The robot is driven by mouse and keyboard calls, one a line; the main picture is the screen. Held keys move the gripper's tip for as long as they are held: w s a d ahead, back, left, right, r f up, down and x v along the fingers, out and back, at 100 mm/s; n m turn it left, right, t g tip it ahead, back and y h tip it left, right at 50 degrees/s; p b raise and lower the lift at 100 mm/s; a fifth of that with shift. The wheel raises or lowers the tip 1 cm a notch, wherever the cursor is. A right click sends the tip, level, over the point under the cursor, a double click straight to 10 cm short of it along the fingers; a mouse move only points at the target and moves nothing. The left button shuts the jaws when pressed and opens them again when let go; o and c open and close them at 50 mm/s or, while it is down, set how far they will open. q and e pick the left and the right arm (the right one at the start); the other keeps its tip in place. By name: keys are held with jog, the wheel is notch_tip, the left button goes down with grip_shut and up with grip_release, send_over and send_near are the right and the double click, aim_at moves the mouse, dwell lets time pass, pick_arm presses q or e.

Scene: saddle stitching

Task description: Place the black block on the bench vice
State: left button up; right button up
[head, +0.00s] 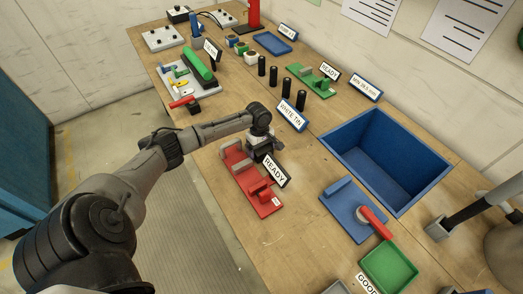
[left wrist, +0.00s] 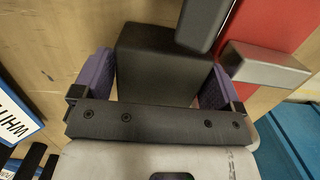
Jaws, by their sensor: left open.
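The black block (left wrist: 160,62) stands between the two purple-padded fingers of my left gripper (left wrist: 153,82) in the left wrist view. The fingers are open on either side of it; small gaps show at the sides. In the head view my left gripper (head: 262,143) is low over the bench behind the red fixture and mostly hides the block. The red fixture with grey jaws (head: 240,172) looks like the bench vice; its red base also shows in the left wrist view (left wrist: 272,22). Part of my right arm (head: 472,212) shows at the right edge; its finger opening is unclear.
A READY sign (head: 275,170) stands close beside the left gripper, and a WHITE TIN sign (head: 291,115) behind it. A large blue bin (head: 436,172), a blue plate with a red handle (head: 345,207) and a green tray (head: 372,281) are at right. Several black cylinders (head: 285,88) stand farther back.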

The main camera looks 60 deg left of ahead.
pick_arm(q)
jog(key=r, duration=0.6)
jog(key=a+r+p, duration=0.1)
jog(key=r, duration=0.2)
jog(key=shift+a+r, duration=0.1)
jog(key=shift+r, duration=0.8)
jog(key=shift+c, duration=1)
